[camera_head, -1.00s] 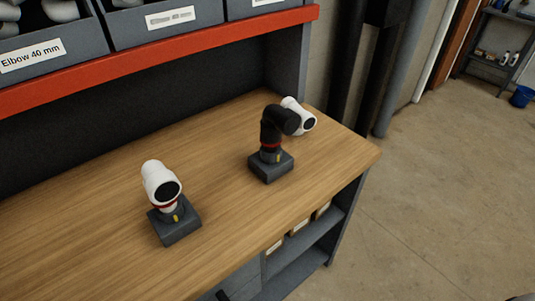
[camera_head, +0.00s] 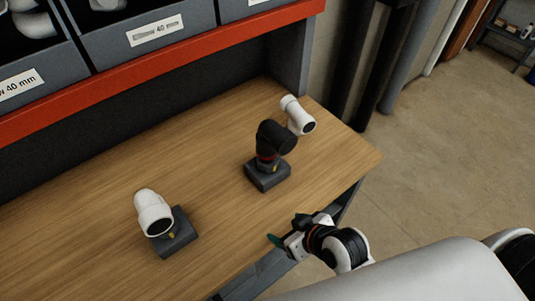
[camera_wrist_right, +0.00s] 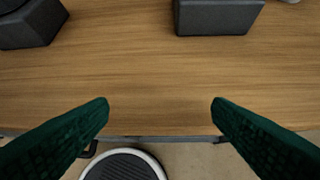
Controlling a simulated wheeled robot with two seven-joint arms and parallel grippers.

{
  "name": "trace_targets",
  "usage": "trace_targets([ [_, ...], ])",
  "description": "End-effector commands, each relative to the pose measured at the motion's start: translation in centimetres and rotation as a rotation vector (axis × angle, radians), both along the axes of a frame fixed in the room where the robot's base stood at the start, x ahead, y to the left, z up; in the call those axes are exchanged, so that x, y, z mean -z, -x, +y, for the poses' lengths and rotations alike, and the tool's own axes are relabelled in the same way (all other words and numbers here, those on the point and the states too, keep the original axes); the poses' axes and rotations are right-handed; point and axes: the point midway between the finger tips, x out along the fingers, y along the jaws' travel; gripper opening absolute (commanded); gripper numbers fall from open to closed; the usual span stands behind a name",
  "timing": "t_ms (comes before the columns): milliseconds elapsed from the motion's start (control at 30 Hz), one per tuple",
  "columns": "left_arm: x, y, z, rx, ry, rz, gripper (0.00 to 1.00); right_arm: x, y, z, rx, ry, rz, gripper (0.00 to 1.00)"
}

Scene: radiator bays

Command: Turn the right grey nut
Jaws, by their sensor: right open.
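A black elbow (camera_head: 275,137) stands on the right dark grey block (camera_head: 267,178) on the bench. A red ring and a small yellow mark show at its foot; the grey nut there (camera_head: 265,166) is mostly hidden. A white elbow (camera_head: 154,213) on the left dark grey block (camera_head: 180,240) hides most of its own nut. My right gripper (camera_head: 287,232) is open and empty at the bench's front edge, in front of the right block. In the right wrist view its green fingers are wide apart, with two dark blocks (camera_wrist_right: 218,17) beyond them. My left gripper is out of view.
A loose white elbow (camera_head: 298,115) lies behind the black one. Grey bins (camera_head: 150,40) sit on a red-edged shelf (camera_head: 200,60) above the bench's back. The wooden bench top (camera_head: 215,175) is clear between the blocks. Open floor (camera_head: 440,150) lies to the right.

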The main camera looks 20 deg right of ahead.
Motion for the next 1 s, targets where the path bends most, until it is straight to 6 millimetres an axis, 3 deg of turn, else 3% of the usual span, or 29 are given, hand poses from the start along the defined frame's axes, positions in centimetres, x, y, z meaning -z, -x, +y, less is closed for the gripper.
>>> trace_targets([
  [367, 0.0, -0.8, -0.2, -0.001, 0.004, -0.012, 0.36, -1.8, -5.5, 3.2, 0.063, -0.139, -0.465, 0.74],
  [600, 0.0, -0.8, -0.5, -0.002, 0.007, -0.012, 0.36, -3.1, -7.1, 1.2, 0.296, -0.114, -0.768, 0.74],
  [833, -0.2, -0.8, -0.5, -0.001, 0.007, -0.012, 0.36, -3.4, -7.4, -0.1, 0.397, -0.077, -0.846, 0.74],
  [1000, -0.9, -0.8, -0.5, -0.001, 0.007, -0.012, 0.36, -3.7, -9.9, -0.2, 0.398, -0.076, -0.850, 0.74],
])
